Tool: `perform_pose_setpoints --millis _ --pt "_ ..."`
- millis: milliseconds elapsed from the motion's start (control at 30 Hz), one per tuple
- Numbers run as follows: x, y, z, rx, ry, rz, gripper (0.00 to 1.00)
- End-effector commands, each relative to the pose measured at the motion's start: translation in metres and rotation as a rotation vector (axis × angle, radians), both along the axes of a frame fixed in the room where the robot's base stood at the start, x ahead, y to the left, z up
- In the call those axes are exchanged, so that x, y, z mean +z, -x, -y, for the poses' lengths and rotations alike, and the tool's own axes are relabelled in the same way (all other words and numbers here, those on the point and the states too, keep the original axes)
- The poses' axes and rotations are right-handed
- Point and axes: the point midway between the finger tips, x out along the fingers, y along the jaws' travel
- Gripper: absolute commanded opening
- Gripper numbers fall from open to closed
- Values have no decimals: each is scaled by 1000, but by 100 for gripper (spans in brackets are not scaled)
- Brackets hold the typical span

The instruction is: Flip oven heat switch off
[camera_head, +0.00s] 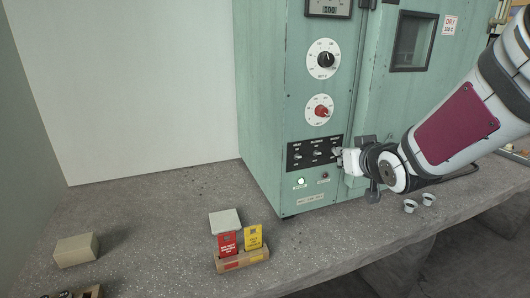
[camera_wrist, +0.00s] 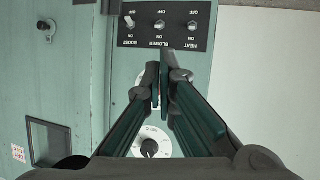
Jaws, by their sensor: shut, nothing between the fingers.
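The heat switch (camera_head: 297,155) is the leftmost of three toggles on the oven's black switch panel (camera_head: 308,163) in the head view. In the wrist view, which is turned over, the heat switch (camera_wrist: 192,26) is the rightmost toggle. OFF is printed at the picture's top and ON below; its lever position is too small to tell surely. The blower switch (camera_wrist: 160,25) and boost switch (camera_wrist: 129,21) sit beside it. My gripper (camera_wrist: 160,78) is shut and empty. Its fingertips appear between the panel and a dial in the wrist view. In the head view my gripper (camera_head: 340,158) is at the panel's right end.
The green oven (camera_head: 262,100) stands on the concrete bench (camera_head: 180,215). A red dial (camera_head: 319,107) and a black dial (camera_head: 325,60) sit above the panel.

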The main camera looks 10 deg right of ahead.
Motion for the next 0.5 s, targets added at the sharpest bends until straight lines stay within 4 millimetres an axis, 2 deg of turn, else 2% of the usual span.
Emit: perform_pose_setpoints --millis 33,200,300,500 --pt "-12 -14 0 17 -5 30 0" --pt "-31 -48 -6 90 -32 159 0" --pt "-43 -63 -12 139 -56 230 0" --pt "-61 -77 -21 216 -107 341 0"
